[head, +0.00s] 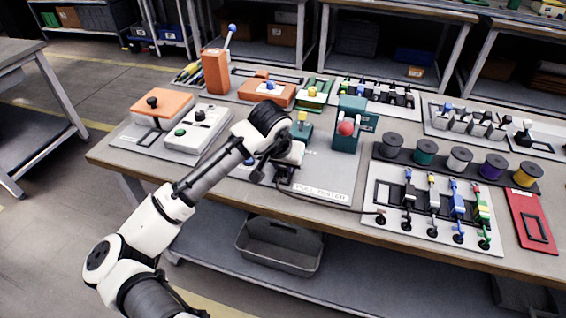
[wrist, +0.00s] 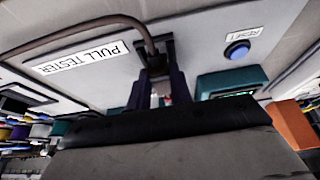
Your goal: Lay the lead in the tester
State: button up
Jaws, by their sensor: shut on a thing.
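My gripper (head: 285,170) is shut on the dark lead (head: 345,213), low over the pull tester's plate (head: 335,178). The lead's thin cable runs right from the gripper across the table front, to an end by the white tray. In the wrist view the gripper (wrist: 157,75) points at the plate and the brown-looking lead (wrist: 100,24) curves into it from the left. The PULL TESTER label (wrist: 82,57) is left of the fingers and the blue RESET button (wrist: 238,50) is right. The tester's teal body with a red knob (head: 347,127) stands behind. The held end is mostly hidden.
A white tray (head: 372,236) with several coloured leads lies right, below a row of spools (head: 459,160). A white box (head: 197,130) and orange boxes (head: 215,72) stand left and behind. A grey bin (head: 280,245) sits on the shelf below.

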jog(key=shift+f+b, duration=0.4)
jog(key=shift+f, duration=0.2)
dwell(0.5)
jog(key=o, duration=1)
jog(key=shift+r, duration=0.1)
jog(key=b+v, duration=0.1)
jog(key=v, duration=1.2)
jog(key=shift+s+r, duration=0.1)
jog(key=shift+r, duration=0.2)
